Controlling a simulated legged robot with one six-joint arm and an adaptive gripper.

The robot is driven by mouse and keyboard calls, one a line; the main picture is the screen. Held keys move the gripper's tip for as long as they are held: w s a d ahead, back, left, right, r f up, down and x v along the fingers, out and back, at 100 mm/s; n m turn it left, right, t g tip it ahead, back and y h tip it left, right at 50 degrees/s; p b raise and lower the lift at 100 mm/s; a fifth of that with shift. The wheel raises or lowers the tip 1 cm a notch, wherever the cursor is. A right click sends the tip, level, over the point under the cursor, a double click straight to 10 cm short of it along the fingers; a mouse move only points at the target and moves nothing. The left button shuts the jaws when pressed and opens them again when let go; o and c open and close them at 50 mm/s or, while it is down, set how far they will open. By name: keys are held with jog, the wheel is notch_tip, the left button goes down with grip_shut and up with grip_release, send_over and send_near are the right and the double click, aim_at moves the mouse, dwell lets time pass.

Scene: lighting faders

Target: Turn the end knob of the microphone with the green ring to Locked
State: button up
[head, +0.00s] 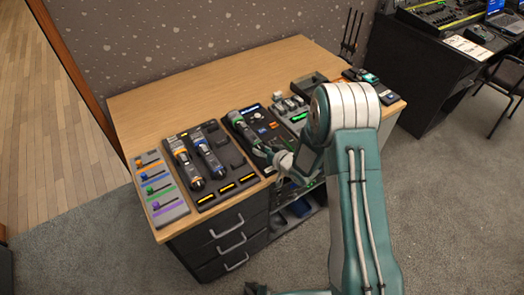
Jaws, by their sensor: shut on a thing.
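The microphone with the green ring (246,132) lies lengthwise on a dark panel (257,112) near the middle of the desk. Its near end meets my gripper (268,153), which reaches in from the right. My gripper is shut on the end knob of this microphone. The knob is mostly hidden by the fingers, and its marking or setting cannot be read. Two other microphones, one with an orange ring (187,164) and one with a blue ring (209,157), lie in a dark tray on the left.
A fader panel with coloured sliders (158,187) sits at the desk's left end. More small devices (298,112) stand right of the microphone, partly behind my arm. The back of the wooden desk (190,95) is clear. Drawers (230,240) are below its front edge.

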jog(key=o, duration=1.2)
jog(key=v, duration=1.2)
jog(key=shift+f, duration=0.15)
